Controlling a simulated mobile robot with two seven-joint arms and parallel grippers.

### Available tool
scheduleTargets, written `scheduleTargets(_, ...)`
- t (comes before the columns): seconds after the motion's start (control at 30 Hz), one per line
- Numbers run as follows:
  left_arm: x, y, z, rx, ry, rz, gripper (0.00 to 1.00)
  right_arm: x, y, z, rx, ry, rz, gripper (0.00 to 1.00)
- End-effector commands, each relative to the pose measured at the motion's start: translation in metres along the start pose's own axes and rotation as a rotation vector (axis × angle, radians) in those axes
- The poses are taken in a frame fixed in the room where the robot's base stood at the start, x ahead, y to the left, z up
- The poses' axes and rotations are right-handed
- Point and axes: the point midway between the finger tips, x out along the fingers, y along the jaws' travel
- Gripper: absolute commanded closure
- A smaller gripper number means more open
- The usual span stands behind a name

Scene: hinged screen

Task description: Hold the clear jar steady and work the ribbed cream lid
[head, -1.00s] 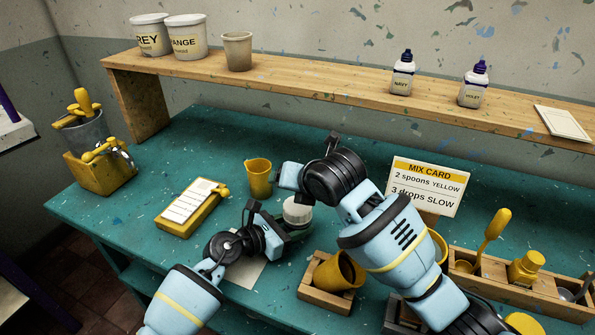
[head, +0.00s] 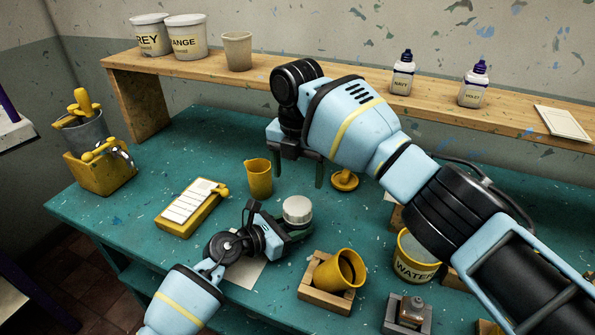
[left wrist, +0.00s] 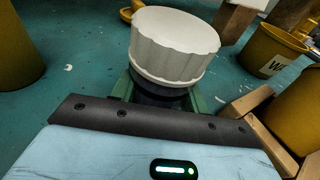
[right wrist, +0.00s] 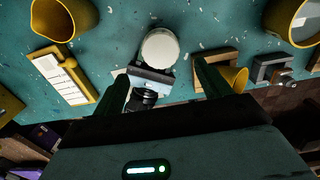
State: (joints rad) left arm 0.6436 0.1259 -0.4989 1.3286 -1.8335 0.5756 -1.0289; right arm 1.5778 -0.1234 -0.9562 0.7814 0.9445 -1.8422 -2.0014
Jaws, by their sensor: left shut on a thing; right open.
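The ribbed cream lid (head: 297,206) sits on top of the jar, close to the mid-front of the teal bench. It also shows large in the left wrist view (left wrist: 173,45) and from above in the right wrist view (right wrist: 159,48). My left gripper (head: 296,228) is shut around the jar (left wrist: 158,92) below the lid. Most of the jar is hidden by the lid and the fingers. My right gripper (head: 299,168) is open and empty, above and behind the lid, apart from it. Its two fingers also show spread in the right wrist view (right wrist: 162,86).
A yellow cup (head: 259,180) stands behind left of the jar, beside a yellow clipboard (head: 193,206). A tilted yellow cup (head: 344,270) in a wooden holder is at front right, near the water pot (head: 416,268). My right arm crosses the right side of the bench.

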Motion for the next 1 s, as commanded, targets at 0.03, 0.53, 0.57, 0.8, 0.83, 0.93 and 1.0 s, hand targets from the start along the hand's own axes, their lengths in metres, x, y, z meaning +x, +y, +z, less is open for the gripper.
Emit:
scheduleTargets(0.03,0.000,-0.001,-0.009,-0.004,0.014,-0.002,0.91,0.003,0.000,-0.002,0.003,0.014,-0.001,0.24)
scheduleTargets(0.53,0.000,-0.001,-0.009,-0.004,0.014,-0.002,0.91,0.034,-0.001,-0.003,0.003,0.019,-0.002,0.24)
scheduleTargets(0.57,0.000,-0.001,-0.009,-0.004,0.014,-0.002,0.91,0.038,-0.001,-0.003,0.003,0.019,-0.003,0.24)
scheduleTargets(0.8,0.000,-0.001,-0.009,-0.004,0.014,-0.002,0.91,0.069,-0.001,-0.003,0.004,0.018,-0.003,0.24)
scheduleTargets(0.83,0.000,-0.001,-0.009,-0.004,0.014,-0.002,0.91,0.073,-0.001,-0.003,0.004,0.018,-0.003,0.24)
scheduleTargets(0.93,0.000,-0.001,-0.009,-0.004,0.014,-0.002,0.91,0.085,-0.001,-0.004,0.004,0.019,-0.003,0.24)
scheduleTargets(1.0,0.000,-0.001,-0.009,-0.004,0.014,-0.002,0.91,0.095,-0.001,-0.004,0.004,0.018,-0.003,0.24)
